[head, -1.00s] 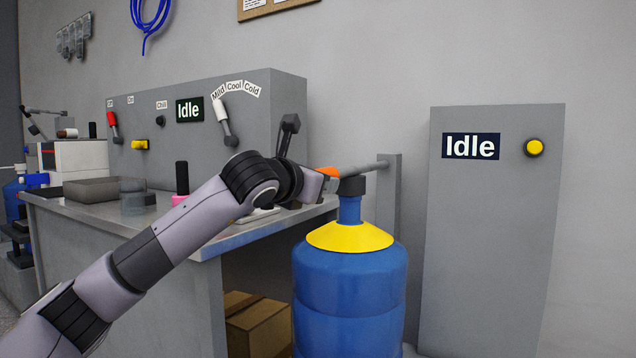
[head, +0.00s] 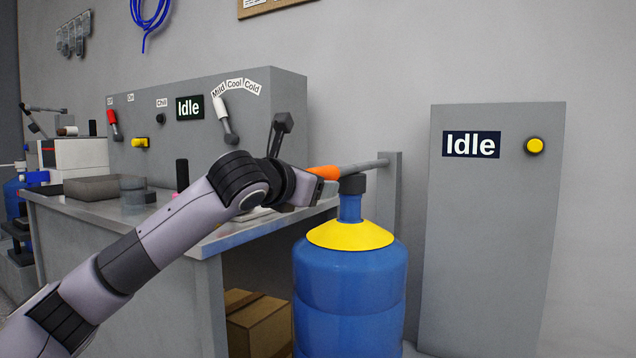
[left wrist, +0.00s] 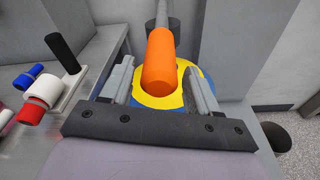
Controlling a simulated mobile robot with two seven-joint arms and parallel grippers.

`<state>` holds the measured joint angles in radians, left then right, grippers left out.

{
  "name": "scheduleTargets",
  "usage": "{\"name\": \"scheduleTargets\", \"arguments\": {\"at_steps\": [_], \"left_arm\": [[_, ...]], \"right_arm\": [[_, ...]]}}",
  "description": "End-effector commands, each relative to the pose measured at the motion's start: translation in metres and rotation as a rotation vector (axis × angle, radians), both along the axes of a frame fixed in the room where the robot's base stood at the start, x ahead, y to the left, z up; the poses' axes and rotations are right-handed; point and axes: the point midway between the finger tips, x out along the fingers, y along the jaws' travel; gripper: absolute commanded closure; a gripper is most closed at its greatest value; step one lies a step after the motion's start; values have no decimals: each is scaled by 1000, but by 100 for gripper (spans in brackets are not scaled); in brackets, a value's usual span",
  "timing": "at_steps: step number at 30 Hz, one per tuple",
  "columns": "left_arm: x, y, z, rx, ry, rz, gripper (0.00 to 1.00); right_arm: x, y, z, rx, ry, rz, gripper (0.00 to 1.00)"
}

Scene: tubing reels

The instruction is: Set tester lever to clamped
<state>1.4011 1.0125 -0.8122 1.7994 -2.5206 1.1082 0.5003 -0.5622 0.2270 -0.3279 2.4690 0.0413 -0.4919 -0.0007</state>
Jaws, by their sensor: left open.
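The tester lever has an orange handle (head: 323,173) on a grey rod (head: 360,166) that runs nearly level to a grey post (head: 389,200). My left gripper (left wrist: 158,68) is open, with the orange handle (left wrist: 160,62) showing between its two fingers in the left wrist view. There is a gap on both sides, and I cannot tell how deep the handle sits between the fingers. In the head view my wrist hides part of the fingers at the handle's near end. My right gripper is not in view.
A blue bottle (head: 350,290) with a yellow collar stands just below the lever. The workbench (head: 190,238) is to the left, with a control panel (head: 180,165) reading Idle. A grey cabinet (head: 495,230), also reading Idle, stands right. A cardboard box (head: 262,325) sits underneath.

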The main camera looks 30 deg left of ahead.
Motion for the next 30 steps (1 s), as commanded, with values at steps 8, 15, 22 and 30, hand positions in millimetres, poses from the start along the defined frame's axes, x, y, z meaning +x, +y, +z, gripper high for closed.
{"name": "scheduleTargets", "arguments": {"at_steps": [8,15,22,30], "left_arm": [[-35,-3,4,0,3,1,40],[-47,-4,5,0,4,1,40],[-47,-5,5,-1,4,1,40],[-47,-5,5,0,3,0,40]], "right_arm": [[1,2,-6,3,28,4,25],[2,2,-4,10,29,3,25],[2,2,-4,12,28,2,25],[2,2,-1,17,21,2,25]]}}
